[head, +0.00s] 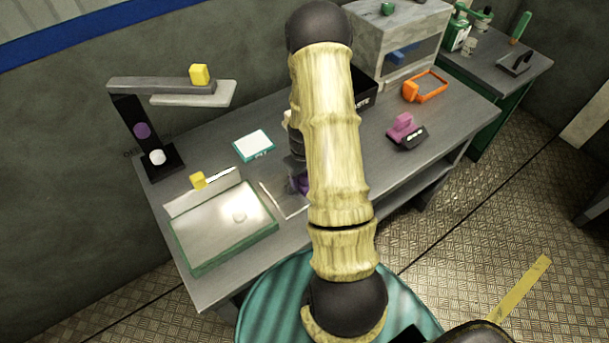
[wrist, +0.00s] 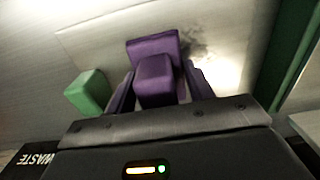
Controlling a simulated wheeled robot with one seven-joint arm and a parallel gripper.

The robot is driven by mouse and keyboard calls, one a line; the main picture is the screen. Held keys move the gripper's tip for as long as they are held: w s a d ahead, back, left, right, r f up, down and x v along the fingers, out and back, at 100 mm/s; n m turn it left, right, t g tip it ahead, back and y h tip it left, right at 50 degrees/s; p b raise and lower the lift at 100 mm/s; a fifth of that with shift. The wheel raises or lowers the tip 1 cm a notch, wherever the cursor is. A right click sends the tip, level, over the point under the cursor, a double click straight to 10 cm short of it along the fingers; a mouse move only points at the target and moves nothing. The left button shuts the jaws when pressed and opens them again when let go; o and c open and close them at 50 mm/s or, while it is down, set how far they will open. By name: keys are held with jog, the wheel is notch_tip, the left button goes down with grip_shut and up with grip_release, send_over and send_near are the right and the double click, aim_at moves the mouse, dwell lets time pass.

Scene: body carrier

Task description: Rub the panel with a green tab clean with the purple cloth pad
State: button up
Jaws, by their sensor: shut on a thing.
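The purple cloth pad (wrist: 152,50) is held by its block-shaped grip in my gripper (wrist: 158,78), which is shut on it. The pad lies over a pale flat panel (wrist: 95,45), and it appears to touch it. A green tab (wrist: 88,92) stands at the panel's edge, left of the pad. A dark smudge (wrist: 196,46) shows on the panel just right of the pad. In the head view the panel (head: 287,201) is a thin sheet on the bench, partly hidden by my arm, and a bit of purple (head: 301,183) shows beside the arm.
A teal-edged card (head: 253,145) lies behind. A pink-handled block (head: 405,128) and an orange frame (head: 430,88) sit to the right. A black box (head: 363,92) stands behind my arm.

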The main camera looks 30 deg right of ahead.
jog(key=shift+d, duration=0.15)
jog(key=shift+d+f, duration=0.1)
jog(key=shift+d, duration=0.65)
jog(key=shift+a, duration=0.15)
jog(key=shift+a+f, duration=0.1)
jog(key=shift+a, duration=0.7)
jog(key=shift+d, duration=0.1)
jog(key=shift+d, duration=0.8)
jog(key=shift+a, duration=0.15)
jog(key=shift+a, duration=0.75)
